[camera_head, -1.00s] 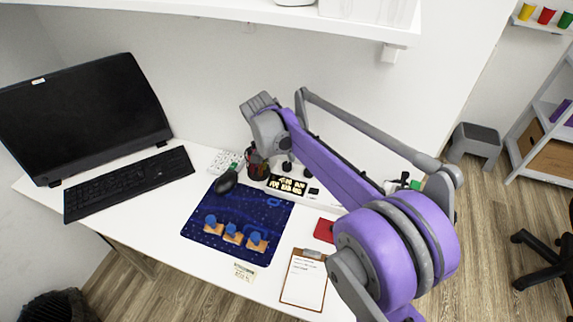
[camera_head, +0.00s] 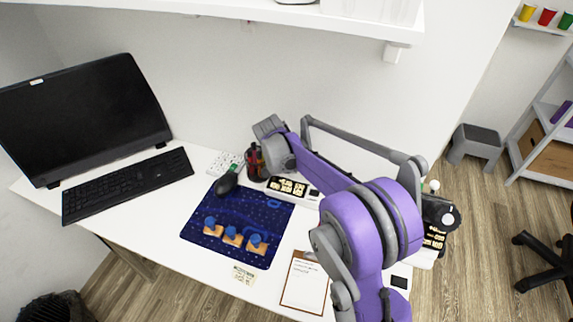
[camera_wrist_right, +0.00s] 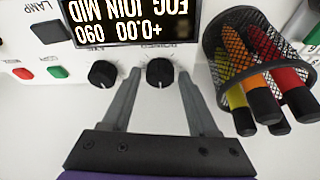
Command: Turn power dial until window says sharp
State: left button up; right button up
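In the right wrist view, the black power dial (camera_wrist_right: 160,72) sits on the white panel, under an upside-down label that seems to read POWER. My right gripper (camera_wrist_right: 160,84) is open, with one finger on each side of the dial and a narrow gap on both sides. The lit window (camera_wrist_right: 135,22) is upside down and cut off at the top. It seems to read "+0.00 090" and "FOG JOIN MID". In the head view, my right gripper (camera_head: 270,132) is over the back of the desk and its fingertips are hidden. My left gripper is not in view.
A second black dial (camera_wrist_right: 102,73) is close to the left finger. A mesh pen cup (camera_wrist_right: 245,45) with several pens is close to the right finger. Green (camera_wrist_right: 58,72) and red (camera_wrist_right: 23,73) buttons lie further left. A blue mat (camera_head: 215,250) covers mid-desk.

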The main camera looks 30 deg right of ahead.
grip_shut()
jog(key=n+t, duration=0.1)
jog(key=n, duration=0.2)
jog(key=shift+s+d+n+y, duration=0.1)
jog(key=shift+d+n+y, duration=0.05)
jog(key=shift+n+y, duration=0.25)
jog(key=n+y, duration=0.1)
jog(key=n, duration=0.2)
jog(key=shift+t, duration=0.4)
jog(key=n, duration=0.2)
jog(key=n+y, duration=0.1)
jog(key=n, duration=0.1)
jog(key=shift+d+y, duration=0.15)
jog(key=shift+y, duration=0.15)
jog(key=shift+n+y+p, duration=0.35)
jog(key=shift+n+y, duration=0.55)
jog(key=shift+n, duration=1.3)
